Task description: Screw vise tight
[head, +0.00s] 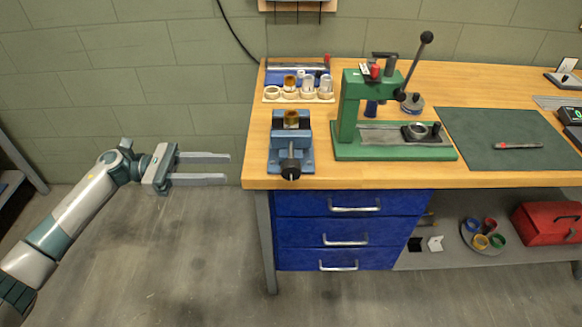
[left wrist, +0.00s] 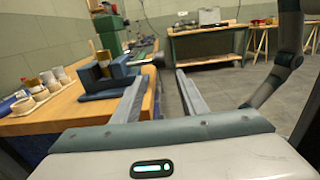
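The blue vise (head: 291,148) stands near the left front corner of the wooden workbench. A brass-coloured cylindrical part (head: 291,118) sits upright at its jaws; I cannot tell whether the jaws touch it. The vise's dark screw handle (head: 290,171) faces the front edge. My left gripper (head: 230,166) is open and empty, left of the bench, with its fingers pointing right towards the vise. In the left wrist view the vise (left wrist: 108,75) shows beyond the left finger, apart from it. My right gripper is in neither view.
A wooden holder (head: 298,98) with several round parts stands behind the vise. A green press (head: 395,152) with a lever stands close to its right. A dark green mat (head: 500,140) lies further right. Blue drawers (head: 340,230) are below the bench top. The floor left of the bench is clear.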

